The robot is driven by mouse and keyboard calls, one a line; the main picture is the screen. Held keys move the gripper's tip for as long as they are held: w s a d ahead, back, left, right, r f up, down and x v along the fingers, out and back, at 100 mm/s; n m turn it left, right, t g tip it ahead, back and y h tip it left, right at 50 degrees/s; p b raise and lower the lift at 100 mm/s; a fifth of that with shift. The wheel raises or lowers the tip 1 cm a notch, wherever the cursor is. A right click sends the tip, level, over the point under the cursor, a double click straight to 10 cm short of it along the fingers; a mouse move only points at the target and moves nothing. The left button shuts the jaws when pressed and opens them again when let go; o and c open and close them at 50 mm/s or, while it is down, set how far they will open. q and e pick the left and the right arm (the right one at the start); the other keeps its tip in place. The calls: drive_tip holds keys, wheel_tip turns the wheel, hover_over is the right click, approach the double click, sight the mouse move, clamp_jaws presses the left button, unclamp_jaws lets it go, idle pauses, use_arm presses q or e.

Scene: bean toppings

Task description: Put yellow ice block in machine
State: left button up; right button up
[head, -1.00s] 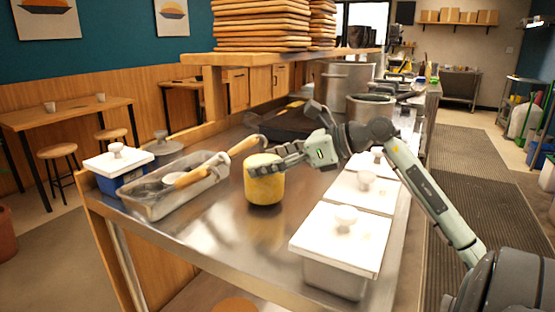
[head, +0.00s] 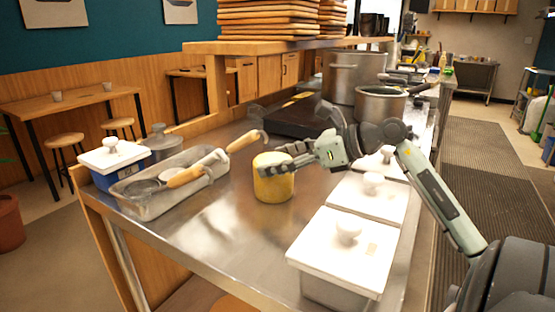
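The yellow ice block (head: 274,187) is a short upright cylinder with a paler top, over the steel counter (head: 225,235) near its middle. My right gripper (head: 276,162) reaches it from the right, with its fingers at the block's upper part. It looks shut on the block, though the far finger is mostly hidden. I cannot tell whether the block's base touches the counter. No machine can be clearly made out in the head view. My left gripper is not in view.
A steel tray (head: 150,207) with wooden-handled utensils lies left of the block. White-lidded containers (head: 340,252) line the right side. A dark flat appliance (head: 296,118) and steel pots (head: 380,106) stand behind. The counter in front of the block is clear.

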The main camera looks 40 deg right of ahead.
drive_tip(key=o, duration=0.4)
drive_tip(key=shift+c, duration=0.2)
drive_tip(key=shift+r, duration=0.1)
